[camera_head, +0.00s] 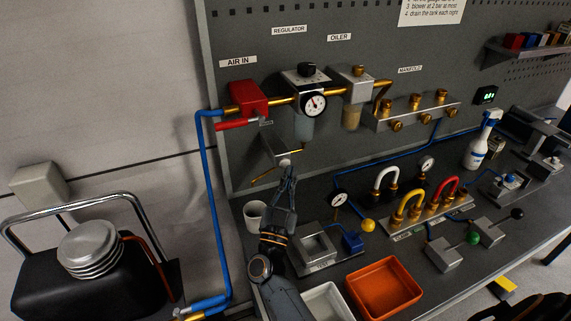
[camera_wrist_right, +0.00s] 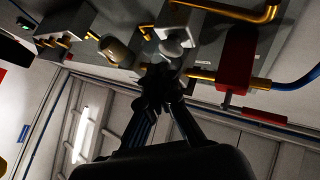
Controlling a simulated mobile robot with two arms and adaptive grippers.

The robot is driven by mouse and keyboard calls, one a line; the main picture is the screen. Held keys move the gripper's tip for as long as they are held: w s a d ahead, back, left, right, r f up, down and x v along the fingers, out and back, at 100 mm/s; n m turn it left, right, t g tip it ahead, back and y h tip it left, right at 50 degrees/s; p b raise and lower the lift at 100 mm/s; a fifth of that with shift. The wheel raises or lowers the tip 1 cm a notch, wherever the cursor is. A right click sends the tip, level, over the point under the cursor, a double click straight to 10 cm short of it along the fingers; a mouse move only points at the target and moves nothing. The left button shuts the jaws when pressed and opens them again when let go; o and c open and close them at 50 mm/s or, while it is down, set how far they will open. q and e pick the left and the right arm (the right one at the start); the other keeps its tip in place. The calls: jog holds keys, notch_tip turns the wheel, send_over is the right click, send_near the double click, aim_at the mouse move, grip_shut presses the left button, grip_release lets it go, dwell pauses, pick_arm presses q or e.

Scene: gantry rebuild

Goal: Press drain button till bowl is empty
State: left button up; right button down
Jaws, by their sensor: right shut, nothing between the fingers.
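The regulator (camera_head: 305,85) hangs on the grey panel, with a round gauge on its front. Its clear bowl (camera_head: 303,129) hangs below it and looks greyish; I cannot make out a liquid level. In the right wrist view the bowl (camera_wrist_right: 173,47) is just beyond my fingertips. My right gripper (camera_head: 287,167) points up below and left of the bowl, with its fingers together and nothing held. It also shows in the right wrist view (camera_wrist_right: 158,88). The drain button is not clear; the fingertips cover that area, and I cannot tell whether they touch it. My left gripper is out of view.
A red air valve (camera_head: 248,97) is left of the regulator, and the oiler (camera_head: 352,85) is to its right. A thin bracket (camera_head: 262,150) sticks out beside my fingers. A white cup (camera_head: 255,213) and an orange tray (camera_head: 384,287) stand on the bench below.

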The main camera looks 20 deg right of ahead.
jog(key=s+p, duration=0.2)
jog(key=s, duration=0.3)
jog(key=shift+a, duration=0.15)
jog(key=shift+f, duration=0.1)
dwell(0.4)
